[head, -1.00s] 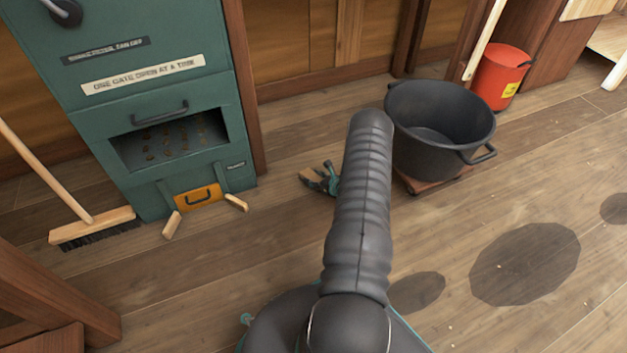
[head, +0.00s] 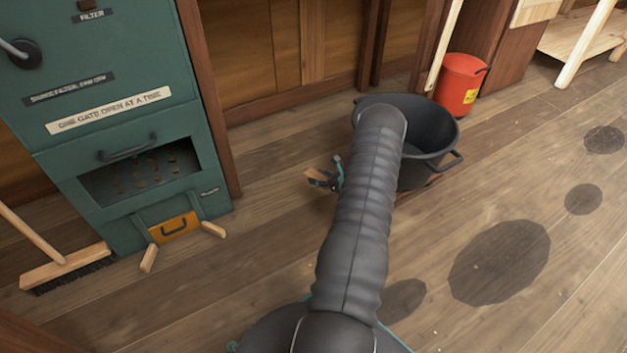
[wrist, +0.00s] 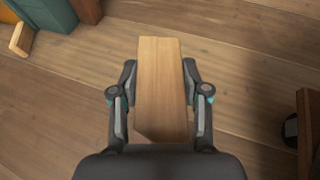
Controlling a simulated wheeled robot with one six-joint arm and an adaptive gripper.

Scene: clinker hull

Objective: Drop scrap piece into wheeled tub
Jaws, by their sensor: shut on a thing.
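The scrap piece is a pale wooden block (wrist: 160,85), held upright in the picture between the two fingers of my gripper (wrist: 159,78). In the head view the block (head: 317,178) shows small at the tip of my gripper (head: 333,176), left of my arm. The wheeled tub (head: 437,130) is a black round tub with side handles on a low wooden base, right of my gripper. My arm hides its left part. In the wrist view a brown wooden edge with a dark wheel (wrist: 291,130), likely the tub's base, shows at the right. The block is outside the tub.
A broom (head: 65,265) leans farther left. A red bucket (head: 460,85) stands behind the tub. The floor at right is open, with dark patches (head: 500,260).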

